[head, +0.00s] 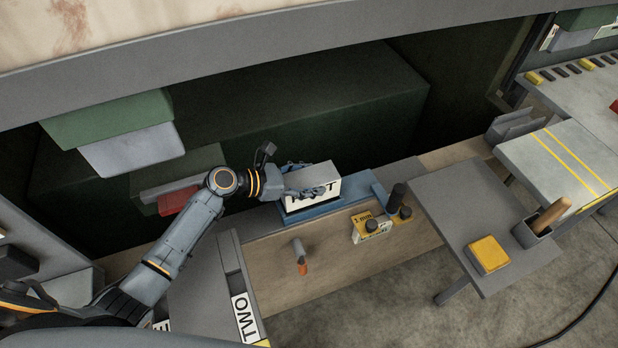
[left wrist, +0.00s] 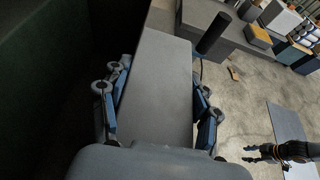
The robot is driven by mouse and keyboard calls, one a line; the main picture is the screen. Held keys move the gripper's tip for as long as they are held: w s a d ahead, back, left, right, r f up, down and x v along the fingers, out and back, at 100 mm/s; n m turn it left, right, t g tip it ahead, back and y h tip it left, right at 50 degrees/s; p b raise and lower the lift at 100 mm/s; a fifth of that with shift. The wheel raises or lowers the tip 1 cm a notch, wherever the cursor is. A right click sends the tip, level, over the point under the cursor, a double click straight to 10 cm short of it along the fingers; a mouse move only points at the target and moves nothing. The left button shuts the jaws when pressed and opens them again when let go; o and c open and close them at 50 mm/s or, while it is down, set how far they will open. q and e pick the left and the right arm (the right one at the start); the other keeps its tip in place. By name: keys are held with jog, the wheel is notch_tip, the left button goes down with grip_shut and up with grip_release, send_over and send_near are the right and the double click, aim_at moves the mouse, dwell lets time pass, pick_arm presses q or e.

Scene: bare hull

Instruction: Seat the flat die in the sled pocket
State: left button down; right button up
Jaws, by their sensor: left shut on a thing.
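My left gripper (head: 292,188) is shut on a pale grey die block (head: 322,184) with large dark lettering on its front. The fingers cover part of the lettering, so I cannot read the whole word. In the left wrist view the die (left wrist: 157,85) lies as a long grey slab between the two blue-padded fingers (left wrist: 160,105). A blue sled (head: 312,211) is directly under the die in the head view; I cannot tell whether the die rests in its pocket or is just above it. My right gripper (left wrist: 262,152) shows small at the lower right, its fingers apart and empty.
A black upright knob (head: 397,198) and a yellow block marked in mm (head: 370,226) stand right of the sled. An orange-tipped handle (head: 301,258) is in front. A grey side table (head: 470,215) carries a yellow pad (head: 488,254). A dark green hull wall rises behind.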

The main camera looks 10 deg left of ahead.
pick_arm(q)
jog(key=shift+w+r, duration=0.1)
jog(key=shift+r, duration=0.1)
jog(key=shift+f+b, duration=0.8)
jog(key=shift+f, duration=1.05)
jog(key=shift+c, duration=2.3)
grip_release()
jog(key=shift+o, duration=1)
jog(key=shift+s+f, duration=0.2)
jog(key=shift+s+a+r, duration=0.1)
jog(key=shift+a, duration=0.2)
jog(key=v, duration=1.1)
jog(key=shift+r, duration=0.25)
jog(key=shift+s+a, duration=0.1)
